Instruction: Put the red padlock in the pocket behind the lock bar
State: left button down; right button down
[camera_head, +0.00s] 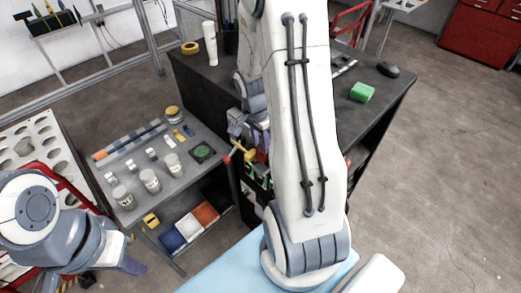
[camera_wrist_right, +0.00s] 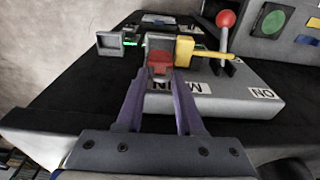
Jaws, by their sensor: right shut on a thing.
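In the right wrist view, the red padlock (camera_wrist_right: 160,66) is between the fingertips of my right gripper (camera_wrist_right: 159,76), which is shut on it. A grey frame (camera_wrist_right: 159,40) rises around and above the red part; I cannot tell whether it is the pocket or part of the padlock. A yellow bar-like piece (camera_wrist_right: 186,47) is just right of it, probably the lock bar. In the head view, my right gripper (camera_head: 240,131) is mostly hidden by my arm, and the padlock cannot be made out. My left gripper (camera_head: 133,266) is low at the left, its jaw opening unclear.
A lever with a red ball (camera_wrist_right: 225,18) stands right of the yellow piece, over a grey labelled housing (camera_wrist_right: 235,95). A grey box (camera_wrist_right: 110,42) with a green light is to the left. A side table (camera_head: 190,190) holds jars and small parts. A green block (camera_head: 362,92) lies on the dark bench.

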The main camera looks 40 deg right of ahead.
aim_at(260, 151)
notch_tip(260, 151, down, 4)
jog(key=shift+f, duration=0.1)
jog(key=c, duration=0.5)
grip_release()
jog(key=shift+c, duration=0.2)
